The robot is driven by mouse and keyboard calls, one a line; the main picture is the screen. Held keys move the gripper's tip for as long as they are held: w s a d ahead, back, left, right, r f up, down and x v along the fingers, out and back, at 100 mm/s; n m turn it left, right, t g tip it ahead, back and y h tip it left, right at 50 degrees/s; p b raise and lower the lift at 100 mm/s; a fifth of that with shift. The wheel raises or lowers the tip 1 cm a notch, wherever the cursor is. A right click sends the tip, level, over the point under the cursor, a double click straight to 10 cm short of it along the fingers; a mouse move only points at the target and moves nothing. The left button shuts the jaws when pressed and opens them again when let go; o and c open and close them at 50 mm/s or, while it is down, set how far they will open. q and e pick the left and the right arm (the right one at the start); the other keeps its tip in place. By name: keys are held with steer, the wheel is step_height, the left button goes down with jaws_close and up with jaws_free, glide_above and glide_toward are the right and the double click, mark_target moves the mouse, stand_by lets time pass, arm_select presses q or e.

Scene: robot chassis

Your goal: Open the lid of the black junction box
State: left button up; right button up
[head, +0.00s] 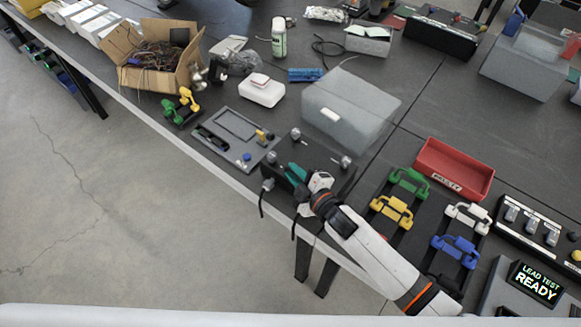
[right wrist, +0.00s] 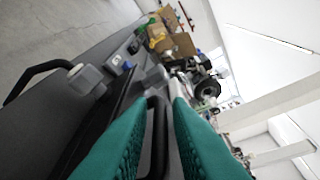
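The black junction box (head: 318,172) lies at the table's front edge, with round grey knobs at its corners. It is partly hidden by my right gripper (head: 297,172), whose teal fingers are at its front left part. In the right wrist view my right gripper (right wrist: 164,105) has its teal fingers close on either side of a black bar handle (right wrist: 156,140), with almost no gap. The dark box top with a grey knob (right wrist: 87,77) and another black handle (right wrist: 38,76) show at the left of that view. The lid appears closed. My left gripper is not in view.
A grey panel (head: 218,148) lies left of the box, and a large grey case (head: 350,105) stands behind it. Colored handled clamps and a red tray (head: 453,167) are to the right. A cardboard box (head: 128,76) holds cables at the far left.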

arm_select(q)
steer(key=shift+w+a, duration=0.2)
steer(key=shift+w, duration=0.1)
arm_select(e)
steer(key=shift+x, duration=1)
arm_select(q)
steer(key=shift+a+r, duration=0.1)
arm_select(e)
jaws_close()
